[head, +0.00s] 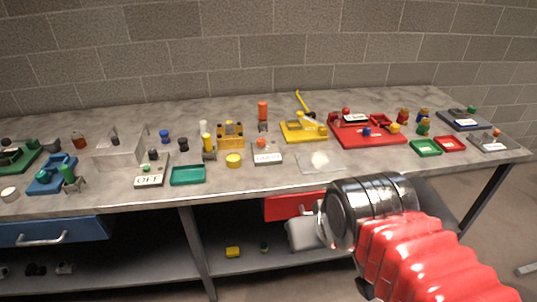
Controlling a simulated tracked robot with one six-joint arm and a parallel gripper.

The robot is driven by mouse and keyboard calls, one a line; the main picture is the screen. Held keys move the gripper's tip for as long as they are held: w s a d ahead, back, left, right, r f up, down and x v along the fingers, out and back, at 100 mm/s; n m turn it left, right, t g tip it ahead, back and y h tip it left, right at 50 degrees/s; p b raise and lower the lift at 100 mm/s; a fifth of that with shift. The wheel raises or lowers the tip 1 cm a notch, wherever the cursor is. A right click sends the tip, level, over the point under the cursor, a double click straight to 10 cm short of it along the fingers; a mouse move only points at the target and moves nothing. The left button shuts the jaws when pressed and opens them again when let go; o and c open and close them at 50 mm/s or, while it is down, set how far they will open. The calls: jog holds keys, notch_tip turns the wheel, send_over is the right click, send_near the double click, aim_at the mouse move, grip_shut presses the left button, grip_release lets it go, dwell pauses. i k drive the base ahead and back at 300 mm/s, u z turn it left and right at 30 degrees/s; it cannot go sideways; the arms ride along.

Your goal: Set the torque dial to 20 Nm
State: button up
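I cannot tell for sure which item is the torque dial, as no Nm reading is legible. A yellow base (302,134) with a raised slanted yellow lever (304,104) stands at the back middle of the bench. A red board (358,139) with several small knobs and a pale label plate stands to its right. My arm (375,210), with silver rings and a red ribbed sleeve, fills the lower right, in front of the bench. No gripper fingers show, so I cannot see their opening or anything held.
The long grey workbench (105,205) carries several small devices, including a plate reading OFF (150,178), a green tray (187,175) and a clear box (120,150). A blue drawer (50,233) and a red drawer (288,207) sit below. A block wall stands behind.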

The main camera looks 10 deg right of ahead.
aim_at(261, 142)
jog(key=u, duration=0.05)
jog(key=i, duration=1.1)
jog(key=z, duration=0.15)
